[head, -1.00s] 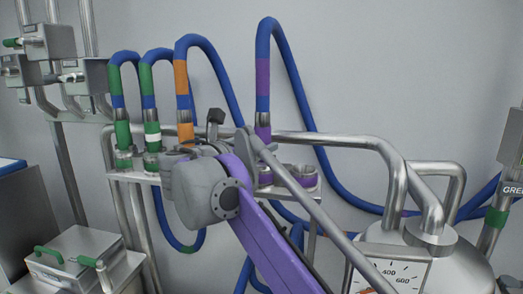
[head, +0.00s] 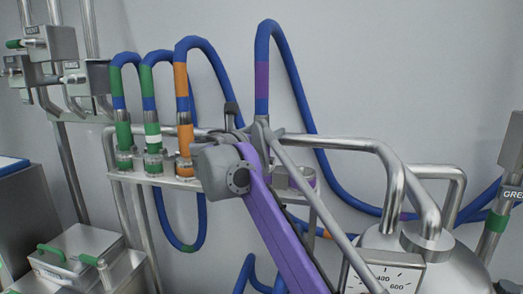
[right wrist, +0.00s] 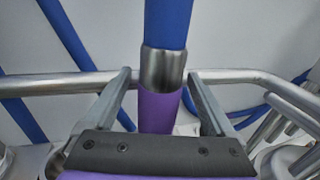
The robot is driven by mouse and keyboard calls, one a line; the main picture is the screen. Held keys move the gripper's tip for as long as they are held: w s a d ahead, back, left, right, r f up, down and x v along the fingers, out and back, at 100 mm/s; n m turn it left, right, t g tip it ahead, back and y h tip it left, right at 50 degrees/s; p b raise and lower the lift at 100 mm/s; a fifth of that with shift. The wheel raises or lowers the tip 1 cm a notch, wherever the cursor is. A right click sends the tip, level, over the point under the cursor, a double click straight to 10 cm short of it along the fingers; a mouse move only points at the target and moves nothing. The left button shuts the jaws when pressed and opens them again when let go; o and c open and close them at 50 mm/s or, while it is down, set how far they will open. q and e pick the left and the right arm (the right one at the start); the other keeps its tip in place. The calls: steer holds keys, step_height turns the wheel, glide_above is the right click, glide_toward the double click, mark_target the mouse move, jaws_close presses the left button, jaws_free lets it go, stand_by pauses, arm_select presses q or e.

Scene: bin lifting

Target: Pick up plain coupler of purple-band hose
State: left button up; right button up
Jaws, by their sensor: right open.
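The purple-band hose is a blue hose (head: 290,75) that arches over, with a purple band (head: 262,75) on its left leg. The foot of that leg is hidden behind my right gripper in the head view. In the right wrist view its purple coupler (right wrist: 158,108), with a bare metal collar (right wrist: 163,70) above it, stands upright between my fingers. My right gripper (right wrist: 160,76) is open, one finger on each side of the hose, with gaps visible on both sides. How deep the coupler sits between the fingers is hard to tell. My left gripper is not in view.
Green and orange couplers (head: 184,135) stand on the rack (head: 150,178) left of my right gripper. A purple-ringed socket (head: 300,178) is to its right. A metal pipe (head: 335,141) runs behind. A tank with a gauge (head: 390,278) is at lower right.

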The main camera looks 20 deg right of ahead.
steer(key=shift+x, duration=1.15)
steer(key=shift+s+a, duration=0.15)
steer(key=shift+c, duration=0.9)
jaws_close()
